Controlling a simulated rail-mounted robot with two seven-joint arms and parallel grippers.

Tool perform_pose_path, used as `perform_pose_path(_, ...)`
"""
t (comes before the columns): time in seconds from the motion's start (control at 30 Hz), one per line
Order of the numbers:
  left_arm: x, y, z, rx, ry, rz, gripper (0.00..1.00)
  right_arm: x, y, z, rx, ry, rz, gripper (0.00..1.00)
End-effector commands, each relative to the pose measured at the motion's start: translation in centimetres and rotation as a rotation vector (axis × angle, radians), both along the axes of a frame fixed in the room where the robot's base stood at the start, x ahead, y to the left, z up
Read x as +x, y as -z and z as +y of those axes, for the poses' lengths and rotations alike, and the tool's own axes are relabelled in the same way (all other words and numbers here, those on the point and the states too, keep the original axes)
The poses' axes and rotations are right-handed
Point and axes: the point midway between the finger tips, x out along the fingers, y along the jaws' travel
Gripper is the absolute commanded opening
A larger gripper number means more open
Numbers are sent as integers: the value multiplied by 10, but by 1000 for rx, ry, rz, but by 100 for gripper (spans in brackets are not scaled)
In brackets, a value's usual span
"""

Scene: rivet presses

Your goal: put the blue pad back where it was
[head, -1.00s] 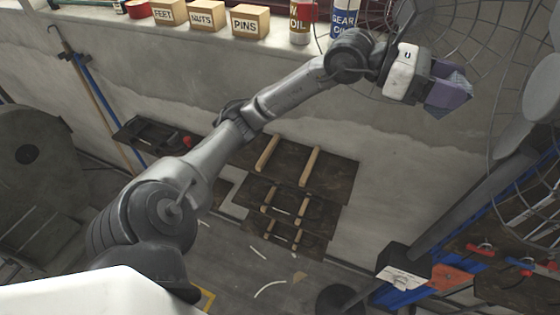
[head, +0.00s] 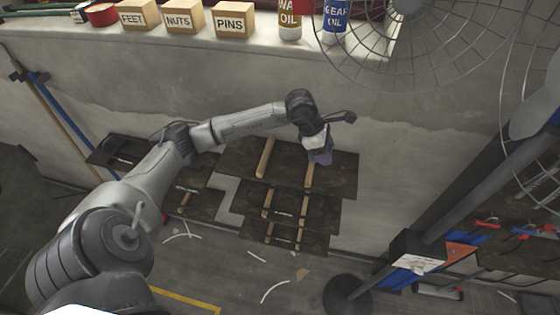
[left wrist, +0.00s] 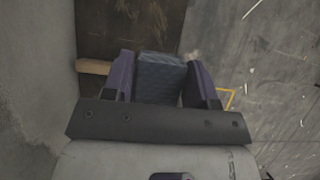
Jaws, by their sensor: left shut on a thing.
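The blue pad (left wrist: 160,78) is a dark blue-grey block with a quilted-looking surface. In the left wrist view it sits between the two purple fingers of my left gripper (left wrist: 162,84), which is shut on it. In the head view my left gripper (head: 321,157) is small and points downward in front of the dark boards by the wall. The pad cannot be told apart from the purple fingers there. My right gripper is not in view.
Dark boards with light wooden bars (head: 265,158) stand below the gripper, against the grey wall. A shelf above holds boxes labelled FEET, NUTS and PINS (head: 232,20) and oil cans. A wire fan (head: 440,50) and a tool rack (head: 500,225) are at right.

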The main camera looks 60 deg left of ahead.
Motion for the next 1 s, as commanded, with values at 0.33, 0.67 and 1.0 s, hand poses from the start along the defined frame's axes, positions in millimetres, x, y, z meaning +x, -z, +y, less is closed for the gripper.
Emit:
perform_pose_path(0.33,-9,9,14,79,3,100,34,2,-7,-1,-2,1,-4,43)
perform_pose_path(0.67,-39,47,73,79,3,102,34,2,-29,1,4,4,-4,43)
perform_pose_path(1.0,-53,68,103,78,6,94,34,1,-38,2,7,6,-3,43)
